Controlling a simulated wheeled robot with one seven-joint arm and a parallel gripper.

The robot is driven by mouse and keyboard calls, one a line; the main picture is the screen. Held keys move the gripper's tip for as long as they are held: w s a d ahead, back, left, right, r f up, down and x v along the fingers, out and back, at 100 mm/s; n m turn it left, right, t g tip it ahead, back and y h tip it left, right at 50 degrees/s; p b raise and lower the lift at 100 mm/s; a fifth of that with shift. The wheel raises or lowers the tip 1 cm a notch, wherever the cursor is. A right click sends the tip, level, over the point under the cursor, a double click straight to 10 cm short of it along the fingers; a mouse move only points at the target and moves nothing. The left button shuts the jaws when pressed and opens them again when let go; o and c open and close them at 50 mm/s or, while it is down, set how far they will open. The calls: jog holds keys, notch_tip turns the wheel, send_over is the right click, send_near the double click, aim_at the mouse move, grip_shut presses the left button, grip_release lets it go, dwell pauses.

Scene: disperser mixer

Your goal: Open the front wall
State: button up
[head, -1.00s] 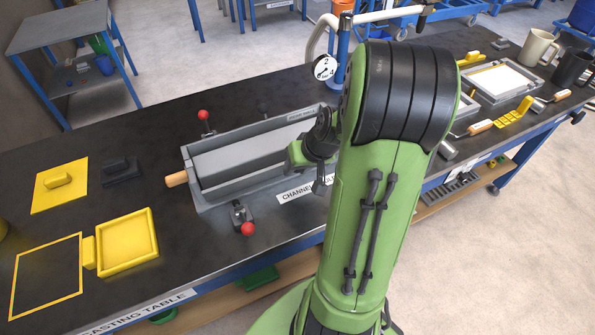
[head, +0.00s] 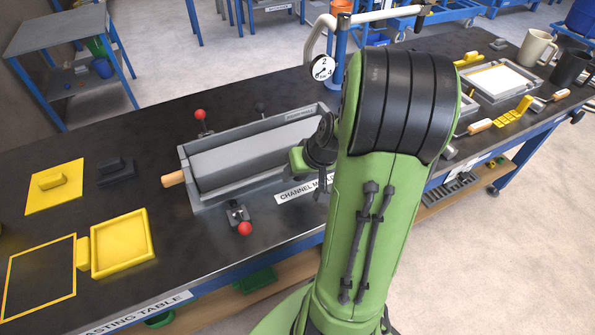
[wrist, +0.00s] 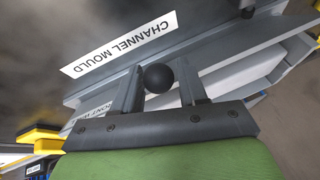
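The channel mould (head: 210,198) is a long grey trough on the dark table, left of my arm. Its front long wall (head: 250,184) faces me. The white CHANNEL MOULD label (wrist: 118,43) is large in the wrist view, with a second, partly hidden label (wrist: 92,112) below it. A black ball knob (wrist: 158,77) shows between my gripper's (wrist: 160,72) two fingers. The fingers are apart, with a visible gap on the knob's right; I cannot tell whether they touch it.
Clamps with red balls stand at the mould's back (head: 200,115) and front (head: 245,228). A wooden handle (head: 173,180) sticks out left. A yellow tray (head: 122,243) and yellow plate (head: 54,187) lie left. A dial gauge (head: 322,68) stands behind the mould.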

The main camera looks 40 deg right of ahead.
jog(key=shift+r, duration=0.15)
jog(key=p+v, duration=0.5)
jog(key=v, duration=1)
jog(key=shift+r, duration=0.25)
jog(key=shift+s, duration=0.15)
